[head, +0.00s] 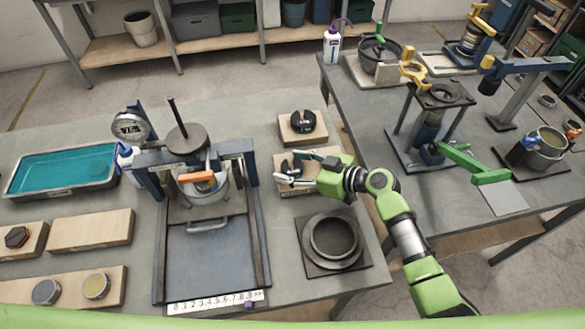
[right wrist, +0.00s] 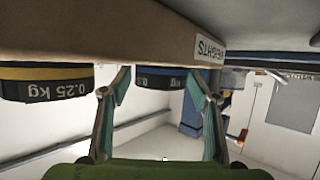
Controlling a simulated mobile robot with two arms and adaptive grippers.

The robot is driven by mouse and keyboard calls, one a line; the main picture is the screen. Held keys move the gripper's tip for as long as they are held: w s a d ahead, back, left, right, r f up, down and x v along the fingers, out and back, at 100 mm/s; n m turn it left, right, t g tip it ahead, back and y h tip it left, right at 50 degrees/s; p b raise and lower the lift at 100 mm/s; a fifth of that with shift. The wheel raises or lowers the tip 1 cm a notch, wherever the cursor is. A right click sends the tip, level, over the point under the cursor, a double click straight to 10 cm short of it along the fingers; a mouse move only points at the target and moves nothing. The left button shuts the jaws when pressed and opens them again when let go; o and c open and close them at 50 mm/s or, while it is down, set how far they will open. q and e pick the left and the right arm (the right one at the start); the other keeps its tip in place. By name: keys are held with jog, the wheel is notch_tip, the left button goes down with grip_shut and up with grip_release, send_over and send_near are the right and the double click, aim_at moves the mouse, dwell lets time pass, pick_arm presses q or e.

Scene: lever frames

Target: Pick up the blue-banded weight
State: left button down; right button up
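The blue-banded weight (right wrist: 160,78) is dark with a blue band and shows between my right fingers in the right wrist view, which is upside down. In the head view the dark weight (head: 291,166) sits on a wooden block (head: 294,186), partly hidden by my gripper. My right gripper (head: 287,167) is open, with one finger on each side of the weight; it also shows in the right wrist view (right wrist: 161,85). I cannot tell whether the fingers touch it. My left gripper is not in view.
A yellow-banded 0.25 kg weight (right wrist: 45,82) stands beside the blue-banded one. The head view shows another dark weight (head: 303,122) on a block behind. A press (head: 208,195) stands to the left, and a round ring mould (head: 334,241) lies in front.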

jog(key=c, duration=0.9)
jog(key=shift+r, duration=0.1)
jog(key=shift+c, duration=0.2)
jog(key=shift+w, duration=0.1)
jog(key=shift+r+b, duration=0.5)
jog(key=shift+r, duration=0.3)
jog(key=s+a+r, duration=0.2)
jog(key=s+r, duration=0.4)
jog(key=r, duration=0.1)
jog(key=s+a+r+p, duration=0.1)
jog(key=s+a+r, duration=0.1)
jog(key=s+r, duration=0.5)
jog(key=shift+s+a+r, duration=0.15)
jog(key=shift+a+r, duration=0.1)
jog(key=shift+a, duration=0.1)
